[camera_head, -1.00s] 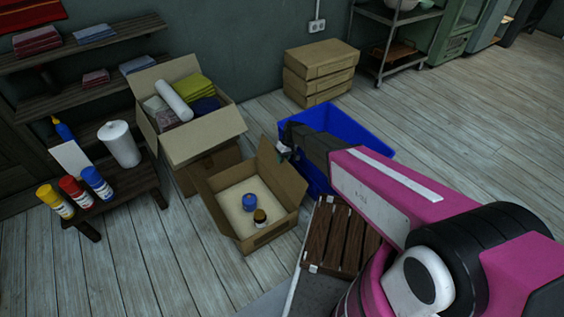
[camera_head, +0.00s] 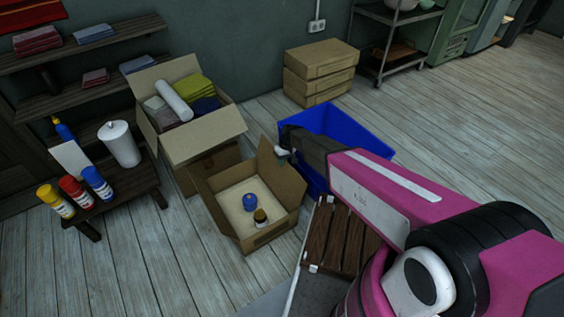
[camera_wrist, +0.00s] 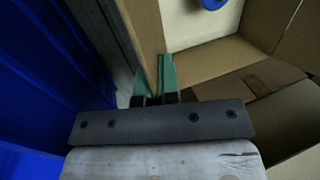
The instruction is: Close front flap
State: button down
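An open cardboard box (camera_head: 246,245) stands on the floor in the middle of the head view. Its tall back-right flap (camera_head: 279,176) stands up. A blue jar (camera_head: 250,202) and a brown jar (camera_head: 260,217) are inside. My gripper (camera_head: 283,154) is just above the upper edge of this flap. In the wrist view, its green fingertips (camera_wrist: 155,75) are beside a cardboard edge (camera_wrist: 147,30), with the box's pale inside (camera_wrist: 190,25) ahead. A narrow strip of cardboard shows between the fingers. I cannot tell whether they touch or grip it.
A larger box of cloths (camera_head: 205,145) stands close behind left. A blue bin (camera_head: 350,125) is right beside my gripper. A slatted wooden crate (camera_head: 343,240) is at front right. A low bench (camera_head: 125,190) with bottles stands left. Floor at front left is clear.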

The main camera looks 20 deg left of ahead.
jog(key=shift+s+a+r+t+h, duration=0.2)
jog(key=shift+s+a+t+h, duration=0.15)
jog(key=shift+s, duration=0.15)
jog(key=s+a+f+t+h, duration=0.3)
jog(key=s+t, duration=0.1)
jog(key=s+a+f+t+h, duration=0.3)
jog(key=s+f+t, duration=0.1)
jog(key=s+a+f+t+h, duration=0.3)
jog(key=s+a+t+h, duration=0.1)
jog(key=shift+f, duration=0.4)
jog(key=shift+s+f, duration=0.1)
jog(key=shift+f, duration=1.1)
jog(key=shift+d+f, duration=0.1)
jog(key=shift+d, duration=0.05)
jog(key=c, duration=1.3)
grip_release()
jog(key=shift+c, duration=0.2)
